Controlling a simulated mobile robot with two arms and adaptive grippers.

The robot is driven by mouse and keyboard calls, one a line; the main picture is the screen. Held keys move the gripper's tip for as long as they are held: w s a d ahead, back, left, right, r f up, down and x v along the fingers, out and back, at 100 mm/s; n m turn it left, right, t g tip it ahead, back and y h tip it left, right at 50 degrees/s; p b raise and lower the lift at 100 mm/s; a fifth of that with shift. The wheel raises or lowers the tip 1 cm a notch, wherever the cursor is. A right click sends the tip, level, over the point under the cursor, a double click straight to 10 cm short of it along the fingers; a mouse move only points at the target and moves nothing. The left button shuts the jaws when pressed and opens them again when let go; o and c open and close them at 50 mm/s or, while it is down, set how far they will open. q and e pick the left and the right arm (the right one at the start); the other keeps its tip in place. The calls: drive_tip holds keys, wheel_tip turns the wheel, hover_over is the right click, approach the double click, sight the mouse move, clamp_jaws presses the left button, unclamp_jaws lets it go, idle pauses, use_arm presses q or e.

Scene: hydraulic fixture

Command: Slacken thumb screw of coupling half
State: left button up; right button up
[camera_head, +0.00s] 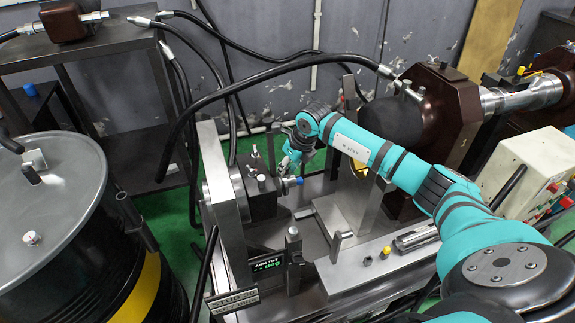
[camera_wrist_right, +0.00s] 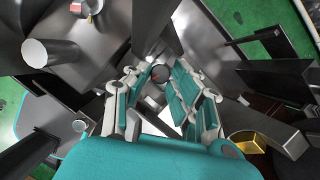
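A dark block (camera_head: 262,205) with small metal knobs on top stands by an upright steel plate (camera_head: 225,188). A metal coupling part with a blue end (camera_head: 299,181) sticks out on its right. My right gripper (camera_head: 289,158) is just above and beside that part, pointing down. In the right wrist view, its two teal-and-white fingers (camera_wrist_right: 158,88) are spread, with a round dark knob (camera_wrist_right: 159,73) with a reddish mark between their tips. It looks like a thumb screw head; I cannot tell whether the fingers touch it. My left gripper is not in view.
A dark drum (camera_head: 85,235) stands at the left. Black hoses (camera_head: 270,75) arch over the fixture. A brown flanged housing (camera_head: 440,105) and a cream control box (camera_head: 525,170) are at the right.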

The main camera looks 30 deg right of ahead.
clamp_jaws()
drive_tip(key=shift+d+f+n+y+b, duration=0.15)
drive_tip(key=shift+n+y+b, duration=0.25)
drive_tip(key=shift+n+b, duration=0.55)
drive_tip(key=n+y+b, duration=0.1)
drive_tip(key=n+b, duration=0.1)
drive_tip(key=n, duration=0.1)
drive_tip(key=shift+w+d+g+b, duration=0.1)
drive_tip(key=shift+w+g+b, duration=0.05)
drive_tip(key=shift+g+b, duration=0.2)
drive_tip(key=n+g+y+b, duration=0.1)
drive_tip(key=n+b, duration=0.1)
drive_tip(key=n, duration=0.2)
drive_tip(key=shift+w, duration=0.1)
drive_tip(key=shift+w+d+r+n+g+y+b, duration=0.1)
drive_tip(key=shift+n+g+b, duration=0.1)
drive_tip(key=shift+n+b, duration=0.3)
drive_tip(key=shift+s+a+r+n+g+y+b, duration=0.1)
drive_tip(key=shift+n+g+b, duration=0.15)
drive_tip(key=shift+n, duration=0.4)
drive_tip(key=shift+w+d+r+n+g+y+b, duration=0.1)
drive_tip(key=shift+n+g+b, duration=0.1)
drive_tip(key=shift+n+b, duration=0.3)
drive_tip(key=shift+n, duration=0.3)
